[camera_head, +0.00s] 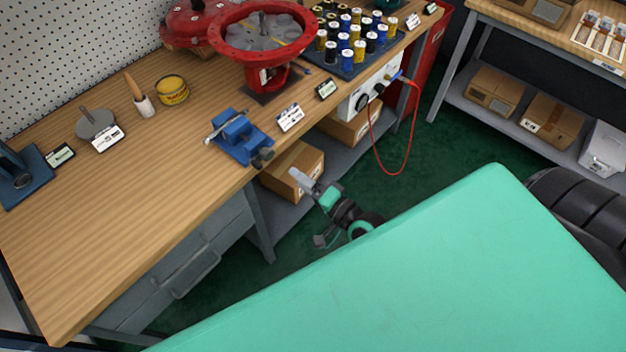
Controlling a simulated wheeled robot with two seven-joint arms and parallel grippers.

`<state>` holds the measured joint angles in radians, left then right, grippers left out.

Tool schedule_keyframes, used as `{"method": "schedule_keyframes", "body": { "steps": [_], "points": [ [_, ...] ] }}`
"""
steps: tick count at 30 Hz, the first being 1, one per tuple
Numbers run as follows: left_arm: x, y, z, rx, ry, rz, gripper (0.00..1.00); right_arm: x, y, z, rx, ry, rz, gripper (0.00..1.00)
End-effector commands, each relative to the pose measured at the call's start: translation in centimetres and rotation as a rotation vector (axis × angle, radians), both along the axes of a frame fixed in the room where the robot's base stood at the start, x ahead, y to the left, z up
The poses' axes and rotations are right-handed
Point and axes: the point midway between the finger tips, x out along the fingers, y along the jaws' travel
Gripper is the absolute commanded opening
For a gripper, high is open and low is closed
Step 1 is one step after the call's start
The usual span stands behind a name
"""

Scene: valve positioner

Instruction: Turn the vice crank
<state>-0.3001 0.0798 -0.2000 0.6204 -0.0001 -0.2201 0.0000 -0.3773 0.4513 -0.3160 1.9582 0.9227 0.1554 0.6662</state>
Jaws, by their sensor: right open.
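A small blue vice (238,133) sits on the wooden workbench, near its front edge. A dark, rounded part, which looks like the crank (262,157), sticks out from the vice's front end at the bench edge. A thin light bar lies across the vice's back end. My right gripper (311,208) is below and to the right of the crank, beyond the bench's front edge. Its fingers are spread apart with nothing between them. It is clear of the vice and the crank. My left gripper does not show.
A red round flanged fixture (262,75) and a rack of several spools (352,40) stand behind the vice. Label cards flank it. A cardboard box (293,168) sits on the shelf below. A red cable (371,140) hangs at the right. The front-left benchtop is clear.

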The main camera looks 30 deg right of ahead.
Motion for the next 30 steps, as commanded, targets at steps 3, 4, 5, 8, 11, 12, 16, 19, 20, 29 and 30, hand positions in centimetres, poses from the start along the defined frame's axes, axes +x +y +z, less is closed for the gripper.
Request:
{"method": "schedule_keyframes", "body": {
  "steps": [3, 4, 5, 8, 11, 12, 16, 19, 20, 29, 30],
  "points": [
    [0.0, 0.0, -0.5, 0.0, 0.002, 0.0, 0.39, -1.7, -0.6, -0.2, -0.001, 0.001, 0.001, 0.56],
    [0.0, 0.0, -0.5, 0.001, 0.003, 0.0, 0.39, -2.0, -0.7, -0.2, -0.001, 0.001, 0.001, 0.56],
    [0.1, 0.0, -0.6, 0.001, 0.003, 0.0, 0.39, -2.2, -0.8, -0.1, -0.001, 0.0, 0.001, 0.56],
    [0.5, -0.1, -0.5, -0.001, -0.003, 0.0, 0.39, -2.8, -1.0, -0.1, -0.001, 0.0, 0.001, 0.56],
    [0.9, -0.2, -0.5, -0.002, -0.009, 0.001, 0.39, -3.1, -1.1, 0.0, -0.001, -0.001, 0.0, 0.56],
    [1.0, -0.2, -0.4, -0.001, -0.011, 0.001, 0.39, -3.2, -1.1, 0.1, 0.0, -0.002, 0.001, 0.56],
    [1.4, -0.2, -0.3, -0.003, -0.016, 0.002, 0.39, -3.2, -1.2, 0.1, 0.0, -0.002, 0.0, 0.56],
    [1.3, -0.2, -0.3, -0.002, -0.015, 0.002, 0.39, -3.2, -1.1, 0.1, 0.0, -0.001, -0.001, 0.56],
    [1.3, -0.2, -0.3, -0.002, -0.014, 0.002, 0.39, -3.2, -1.1, 0.1, 0.0, -0.001, -0.001, 0.56],
    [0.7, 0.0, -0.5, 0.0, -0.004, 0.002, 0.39, -3.1, -1.2, -0.3, -0.008, 0.002, -0.001, 0.56],
    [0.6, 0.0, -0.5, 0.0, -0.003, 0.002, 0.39, -3.1, -1.3, -0.9, -0.023, 0.009, -0.004, 0.56]
  ]
}}
